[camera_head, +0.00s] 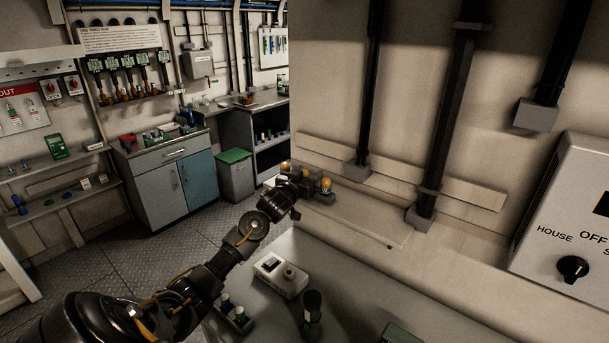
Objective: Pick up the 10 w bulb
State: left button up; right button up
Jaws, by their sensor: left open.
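Several small amber bulbs stand in a dark holder at the back of the bench by the wall. One bulb (326,184) shows at the right of the holder and another bulb (285,167) at its left. Their labels are too small to read, so I cannot tell which is the 10 W bulb. My left arm reaches up from the lower left, and my left gripper (298,183) is at the holder, close to the bulbs. It is open. Its fingertips are dark and partly hidden, and I cannot tell whether they touch a bulb. My right gripper is out of view.
A dark upright cylinder (312,308) and a small tray (236,318) stand nearer. Black pipes (445,110) run down the wall; a switch panel (570,215) is at right.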

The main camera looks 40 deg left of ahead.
pick_arm(q)
jog(key=c, duration=1)
jog(key=shift+c, duration=0.2)
